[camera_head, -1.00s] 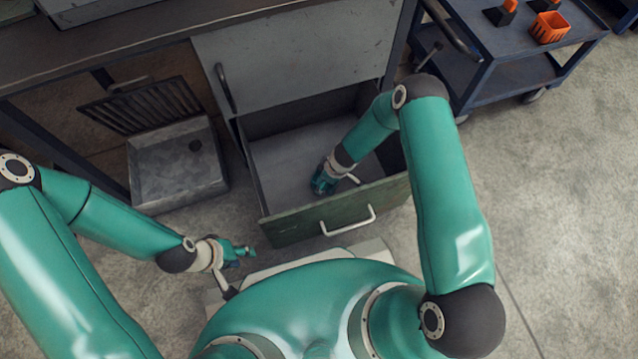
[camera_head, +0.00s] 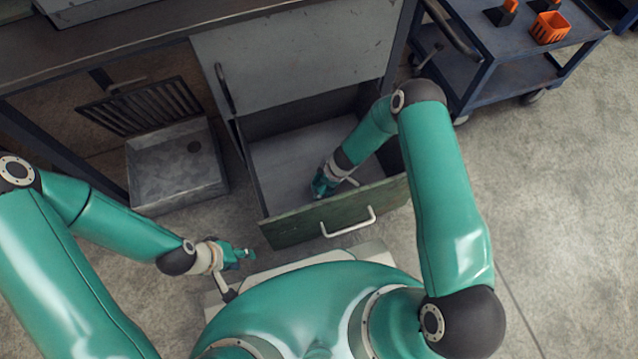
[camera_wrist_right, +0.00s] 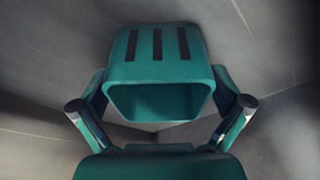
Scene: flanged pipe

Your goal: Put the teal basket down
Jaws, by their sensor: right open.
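The teal basket (camera_wrist_right: 158,62) fills the middle of the right wrist view. It has dark slots on its face and an open mouth below them. My right gripper (camera_wrist_right: 160,100) is open, with one finger on each side of the basket; I cannot tell if they touch it. In the head view, my right gripper (camera_head: 321,186) reaches down inside the open drawer (camera_head: 290,152). There the basket cannot be told apart from the teal gripper. My left gripper (camera_head: 240,254) is outside, to the left of the drawer front, and its jaws are too small to read.
The drawer front (camera_head: 300,226) with its white handle stands in front of the right gripper. A grey metal basin (camera_head: 150,175) is to the left. A blue cart (camera_head: 500,50) at the upper right carries an orange bin (camera_head: 550,27). The floor at right is clear.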

